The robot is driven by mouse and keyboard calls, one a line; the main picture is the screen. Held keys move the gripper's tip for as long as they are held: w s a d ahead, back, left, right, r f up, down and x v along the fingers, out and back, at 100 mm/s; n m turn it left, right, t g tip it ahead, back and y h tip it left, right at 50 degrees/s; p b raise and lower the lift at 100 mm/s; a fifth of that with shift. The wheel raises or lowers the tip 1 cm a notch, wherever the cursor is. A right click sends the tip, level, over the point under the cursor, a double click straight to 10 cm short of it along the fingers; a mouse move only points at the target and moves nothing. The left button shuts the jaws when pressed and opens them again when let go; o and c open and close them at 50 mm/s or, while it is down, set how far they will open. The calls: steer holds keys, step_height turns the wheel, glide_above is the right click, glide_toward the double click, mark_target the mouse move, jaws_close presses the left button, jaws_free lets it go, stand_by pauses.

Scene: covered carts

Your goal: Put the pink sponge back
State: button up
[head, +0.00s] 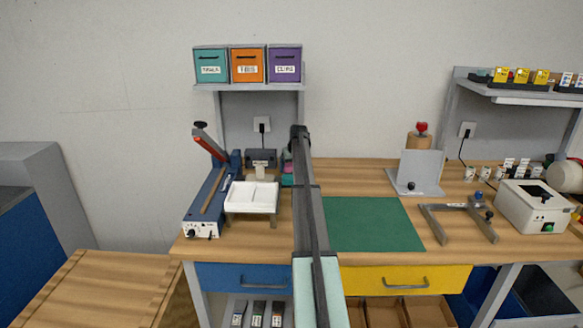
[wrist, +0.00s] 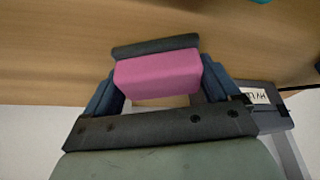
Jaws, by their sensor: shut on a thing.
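The pink sponge (wrist: 157,76) is between the fingers of my gripper (wrist: 158,80) in the wrist view, and the gripper is shut on it. A dark grey strip (wrist: 155,46) runs along the sponge's far side; I cannot tell whether it is part of the sponge. In the head view my arm rises through the middle and hides the gripper. A small pink patch (head: 288,169) shows just left of the arm, above a teal one; I cannot tell whether it is the held sponge.
The wooden bench carries a blue device with a lever (head: 212,190), a white tray (head: 252,197), a green mat (head: 375,224), a grey upright plate (head: 417,172) and a white box (head: 533,207). Three labelled bins (head: 248,64) stand on a shelf above. The green mat is clear.

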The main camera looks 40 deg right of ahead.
steer(key=shift+f, duration=0.15)
steer(key=o, duration=0.7)
steer(key=shift+o, duration=0.2)
steer(key=v, duration=1.2)
steer(key=shift+r, duration=0.2)
